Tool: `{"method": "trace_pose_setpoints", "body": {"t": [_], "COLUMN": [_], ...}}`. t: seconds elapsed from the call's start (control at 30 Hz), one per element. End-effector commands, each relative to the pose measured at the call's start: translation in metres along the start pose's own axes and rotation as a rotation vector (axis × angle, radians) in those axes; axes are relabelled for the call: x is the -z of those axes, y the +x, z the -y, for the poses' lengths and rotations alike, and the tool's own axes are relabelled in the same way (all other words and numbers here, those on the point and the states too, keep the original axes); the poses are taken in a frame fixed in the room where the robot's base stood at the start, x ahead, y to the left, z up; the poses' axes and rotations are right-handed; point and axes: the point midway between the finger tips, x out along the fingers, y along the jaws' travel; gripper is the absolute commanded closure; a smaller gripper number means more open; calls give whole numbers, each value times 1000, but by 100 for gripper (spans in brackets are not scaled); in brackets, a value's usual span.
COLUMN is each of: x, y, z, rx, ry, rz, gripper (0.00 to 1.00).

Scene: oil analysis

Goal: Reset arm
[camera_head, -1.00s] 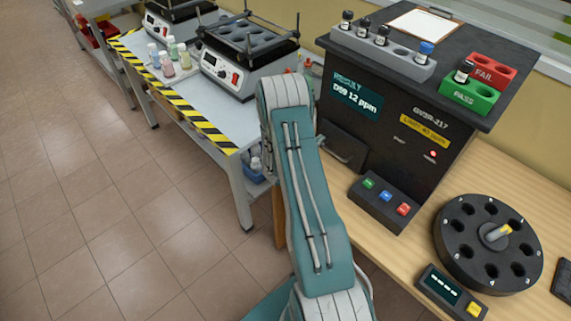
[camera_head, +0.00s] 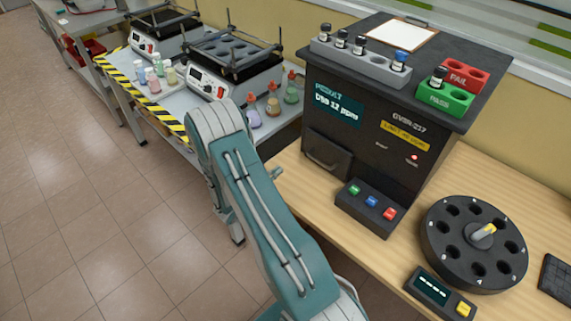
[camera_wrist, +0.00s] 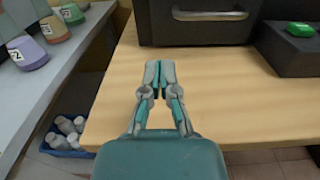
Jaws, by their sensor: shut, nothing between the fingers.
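My gripper (camera_wrist: 159,77) shows in the wrist view, its fingertips together and empty. In that view it appears over the front left part of the wooden table (camera_wrist: 205,122), in front of the dark analyser's drawer handle (camera_wrist: 210,15). In the head view my teal and white arm is folded at the left of the table, and my gripper is hidden behind it. The black analyser (camera_head: 365,125) stands on the table with its drawer shut; its screen reads "RESULT" and what looks like "12 ppm".
A button box (camera_head: 366,207) with green, blue and red buttons and a round black carousel (camera_head: 474,244) stand on the table. A green PASS block (camera_head: 446,98) on the analyser holds a vial. Left is a metal bench (camera_head: 204,102) with bottles. A blue bin (camera_wrist: 66,142) sits below.

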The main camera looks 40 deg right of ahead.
Motion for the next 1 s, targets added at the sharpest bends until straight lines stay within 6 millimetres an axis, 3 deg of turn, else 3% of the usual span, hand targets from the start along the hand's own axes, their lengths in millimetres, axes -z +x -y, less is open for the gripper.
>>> {"method": "trace_pose_setpoints", "body": {"t": [0.37,0.47,0.67,1.0], "x": [-5,-25,-85,-160], "y": [-8,-9,-20,-60], "z": [1,4,24,68], "rx": [10,56,221,471], "ry": [10,58,236,571], "rz": [-2,-19,-103,-316], "gripper": [100,100,100,100]}}
